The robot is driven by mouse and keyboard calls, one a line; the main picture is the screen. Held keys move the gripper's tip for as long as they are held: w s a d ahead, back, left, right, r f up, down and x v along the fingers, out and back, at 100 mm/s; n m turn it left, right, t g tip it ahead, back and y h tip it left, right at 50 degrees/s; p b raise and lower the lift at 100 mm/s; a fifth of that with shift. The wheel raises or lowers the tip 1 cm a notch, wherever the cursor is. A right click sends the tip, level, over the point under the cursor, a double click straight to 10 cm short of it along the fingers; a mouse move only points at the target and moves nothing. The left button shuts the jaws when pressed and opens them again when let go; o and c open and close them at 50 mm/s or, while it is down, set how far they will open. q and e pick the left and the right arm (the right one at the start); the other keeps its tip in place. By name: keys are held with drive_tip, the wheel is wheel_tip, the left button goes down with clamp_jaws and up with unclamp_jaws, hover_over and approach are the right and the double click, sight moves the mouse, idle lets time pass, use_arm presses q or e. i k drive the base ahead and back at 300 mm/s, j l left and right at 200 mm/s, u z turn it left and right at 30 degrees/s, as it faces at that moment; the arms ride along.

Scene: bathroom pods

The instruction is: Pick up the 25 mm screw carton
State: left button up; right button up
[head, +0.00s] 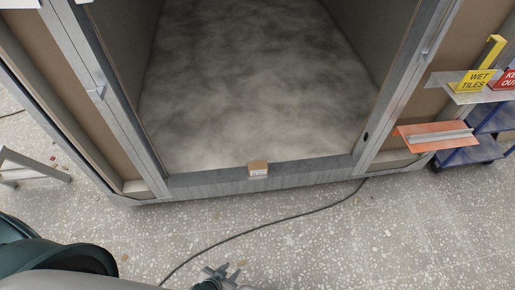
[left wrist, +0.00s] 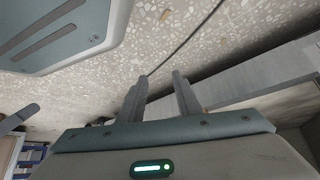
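The small brown screw carton (head: 258,168) with a pale label sits on the grey sill (head: 205,182) of the pod doorway, near the middle of the head view. The label is too small to read. My left gripper (head: 224,271) is at the bottom edge of the head view, over the floor, nearer to me than the carton and apart from it. In the left wrist view its two fingers (left wrist: 160,78) stand apart with nothing between them. I cannot make out the carton clearly in that view. My right gripper is in neither view.
A dark cable (head: 270,224) runs across the speckled floor before the sill. Door frames stand on both sides of the opening. At right are an orange-bladed tool (head: 436,136), a yellow wet tiles sign (head: 478,81) and a blue trolley (head: 470,152). A grey stand (head: 32,168) is at left.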

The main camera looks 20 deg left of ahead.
sight(258, 168)
drive_tip(key=i+l+u, duration=0.1)
drive_tip(key=i, duration=0.35)
drive_tip(key=i+l+u, duration=0.15)
drive_tip(key=i, duration=0.25)
